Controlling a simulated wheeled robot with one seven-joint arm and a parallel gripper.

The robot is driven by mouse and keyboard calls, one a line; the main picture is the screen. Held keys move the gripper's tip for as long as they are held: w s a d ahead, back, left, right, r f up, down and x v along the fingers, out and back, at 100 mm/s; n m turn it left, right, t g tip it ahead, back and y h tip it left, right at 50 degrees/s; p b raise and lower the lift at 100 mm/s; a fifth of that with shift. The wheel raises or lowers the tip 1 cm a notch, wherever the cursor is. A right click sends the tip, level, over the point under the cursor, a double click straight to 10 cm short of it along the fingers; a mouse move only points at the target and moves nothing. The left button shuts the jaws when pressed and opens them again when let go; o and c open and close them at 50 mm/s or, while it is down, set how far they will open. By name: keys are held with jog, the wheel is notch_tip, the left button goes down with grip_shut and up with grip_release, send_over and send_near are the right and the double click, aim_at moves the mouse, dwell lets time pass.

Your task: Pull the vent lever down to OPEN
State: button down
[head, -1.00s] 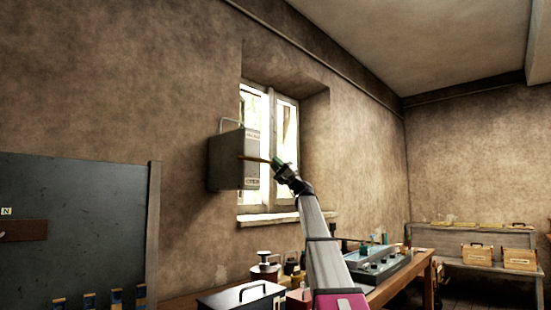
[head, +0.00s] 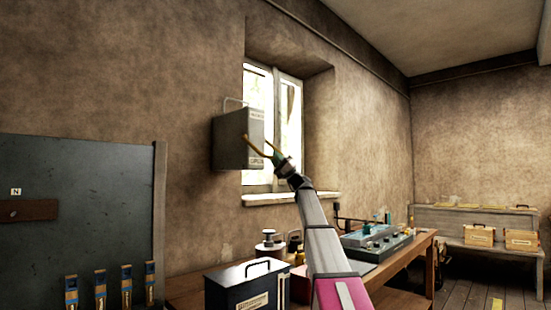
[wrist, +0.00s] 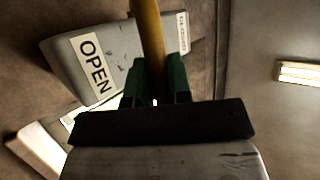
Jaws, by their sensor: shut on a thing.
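The vent box (head: 232,140) is a grey metal case on the wall by the window, with a light label high and an OPEN label (head: 257,162) low on its face. In the wrist view the OPEN label (wrist: 93,66) is at left and a smaller label (wrist: 182,32) is farther right. The yellow-brown lever (head: 254,146) slopes down from the box toward my gripper (head: 277,158). In the wrist view the lever (wrist: 151,40) passes between the green fingers of my gripper (wrist: 156,85), which is shut on it. The lever's far end is out of the wrist view.
A window (head: 287,110) with a sill (head: 290,198) is behind the box. Below, a bench (head: 405,268) holds a dark handled case (head: 235,295) and a grey apparatus (head: 378,243). A dark panel (head: 80,215) stands left. Open air surrounds my raised arm.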

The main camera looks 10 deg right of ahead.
jog(key=shift+w+a+f, duration=0.1)
jog(key=shift+f, duration=0.05)
jog(key=c, duration=1.1)
grip_release()
jog(key=v, duration=1.1)
